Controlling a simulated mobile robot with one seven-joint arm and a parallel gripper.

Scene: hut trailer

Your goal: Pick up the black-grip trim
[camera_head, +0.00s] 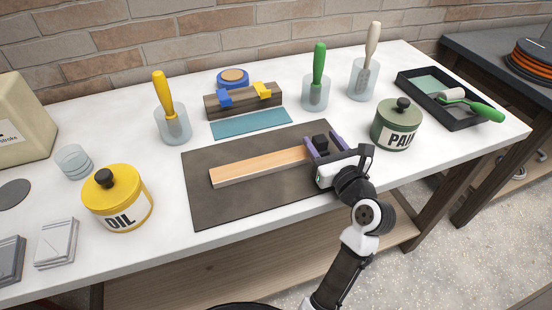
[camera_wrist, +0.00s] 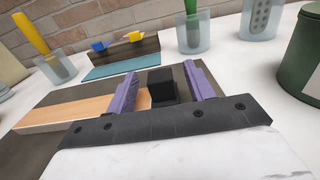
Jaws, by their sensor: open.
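The black-grip trim, a long light wooden strip (camera_head: 258,166), lies on a dark mat (camera_head: 208,208) on the white bench. A black block, which looks like its grip (camera_head: 320,141), stands at the right end of the strip. The strip (camera_wrist: 65,113) and the black block (camera_wrist: 162,87) also show in the wrist view. My gripper (camera_head: 323,146) is over the right part of the mat with its purple fingers apart. In the wrist view, the black block appears between the fingers (camera_wrist: 163,88), with a gap on each side. My gripper hides part of the strip's right end.
A green paint pot (camera_head: 396,125) stands close right of my gripper. Behind the mat are a teal strip (camera_head: 250,124), a wooden block with clamps (camera_head: 244,100) and brush cups (camera_head: 316,95). A yellow oil pot (camera_head: 118,200) stands left. The mat's front is clear.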

